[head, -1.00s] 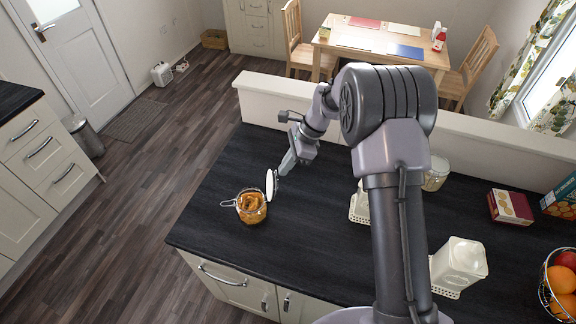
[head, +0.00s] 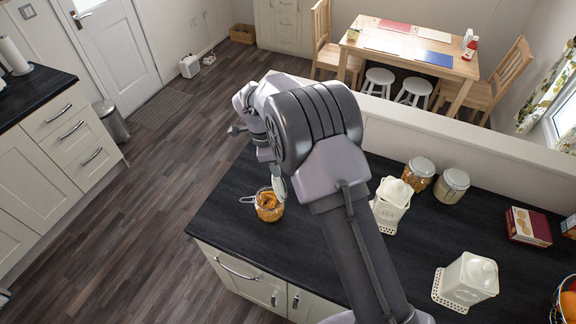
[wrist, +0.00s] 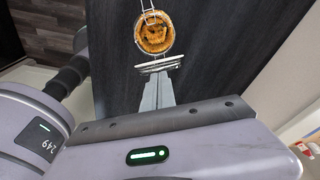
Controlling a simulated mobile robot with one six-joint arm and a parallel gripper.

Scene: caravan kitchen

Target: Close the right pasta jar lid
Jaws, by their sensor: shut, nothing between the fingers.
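An open glass jar (head: 269,208) of orange-brown pasta stands near the counter's front left edge, and it also shows in the wrist view (wrist: 153,38). Its round lid (head: 279,186) stands up at the jar's right side in the head view. In the wrist view the lid (wrist: 158,65) is seen nearly edge-on, between the jar mouth and my fingertips. My gripper (wrist: 157,82) is shut and empty, with its tips close behind the lid; I cannot tell whether they touch. In the head view my arm hides most of the gripper. A wire clasp sticks out from the jar's left.
Two jars with lids on (head: 418,173) (head: 452,186) stand at the back of the dark counter (head: 330,250). A low wall (head: 470,142) runs behind. Counter around the open jar is clear.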

